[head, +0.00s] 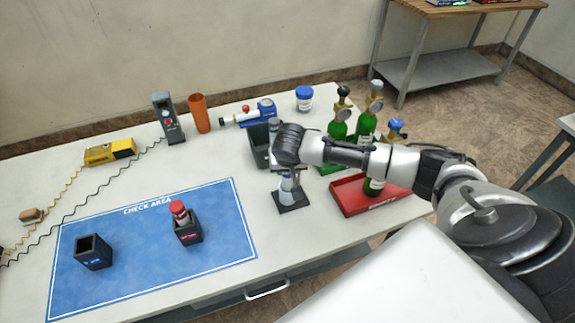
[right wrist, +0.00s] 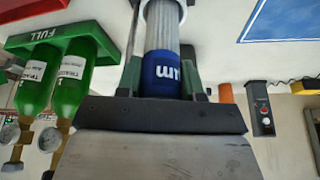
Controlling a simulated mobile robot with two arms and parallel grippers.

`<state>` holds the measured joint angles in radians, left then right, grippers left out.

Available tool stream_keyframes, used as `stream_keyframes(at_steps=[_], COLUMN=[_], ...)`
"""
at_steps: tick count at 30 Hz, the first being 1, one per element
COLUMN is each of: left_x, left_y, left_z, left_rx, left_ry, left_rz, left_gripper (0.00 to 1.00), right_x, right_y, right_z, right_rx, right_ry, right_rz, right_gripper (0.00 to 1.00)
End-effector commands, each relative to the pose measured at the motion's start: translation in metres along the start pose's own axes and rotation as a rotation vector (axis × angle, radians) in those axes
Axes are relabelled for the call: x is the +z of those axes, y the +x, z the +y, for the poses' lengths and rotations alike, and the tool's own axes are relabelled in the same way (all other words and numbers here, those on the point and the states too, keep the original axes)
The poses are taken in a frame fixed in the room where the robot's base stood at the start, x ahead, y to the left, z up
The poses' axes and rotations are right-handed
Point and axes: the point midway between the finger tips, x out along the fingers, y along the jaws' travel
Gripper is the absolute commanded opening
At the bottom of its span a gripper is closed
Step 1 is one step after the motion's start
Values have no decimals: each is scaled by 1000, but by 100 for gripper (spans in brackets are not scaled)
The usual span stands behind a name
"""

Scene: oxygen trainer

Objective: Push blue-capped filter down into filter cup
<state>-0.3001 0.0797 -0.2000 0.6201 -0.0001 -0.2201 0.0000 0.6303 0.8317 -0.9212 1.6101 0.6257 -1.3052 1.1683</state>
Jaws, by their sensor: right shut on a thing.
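The blue-capped filter (right wrist: 163,72) has a pale ribbed body and a blue end with white lettering. In the right wrist view it sits between the fingers of my right gripper (right wrist: 163,90), which is shut on it. In the head view my right gripper (head: 287,170) is over a small dark stand (head: 292,203) and mostly hides the filter; I cannot tell whether the filter touches the stand. An empty dark filter cup (head: 93,252) with a blue label stands on the blue mat at left. Another cup (head: 189,236) with a red label holds a red-capped filter (head: 179,210). My left gripper is out of view.
The blue check-area mat (head: 140,275) has free room around both cups. Green cylinders (head: 337,130) and a red tray (head: 350,197) stand right of my gripper.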

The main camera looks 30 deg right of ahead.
Motion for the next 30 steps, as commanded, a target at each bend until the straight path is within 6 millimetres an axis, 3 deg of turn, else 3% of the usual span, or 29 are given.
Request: stream_keyframes(at_steps=[11, 12, 17, 26, 30], left_x=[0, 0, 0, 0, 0], left_y=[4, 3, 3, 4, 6], left_z=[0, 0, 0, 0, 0], left_rx=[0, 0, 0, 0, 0], left_ry=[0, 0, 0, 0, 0], left_rz=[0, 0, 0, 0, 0], left_gripper=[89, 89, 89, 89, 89], right_x=[4, 4, 4, 4, 4], right_y=[9, 8, 8, 7, -8], right_z=[0, 0, 0, 0, 0], right_rx=[0, 0, 0, 0, -2], right_ry=[0, 0, 0, 0, -1], right_rz=[-1, -1, 0, 0, 1], right_gripper=[0, 43, 66, 66, 66])
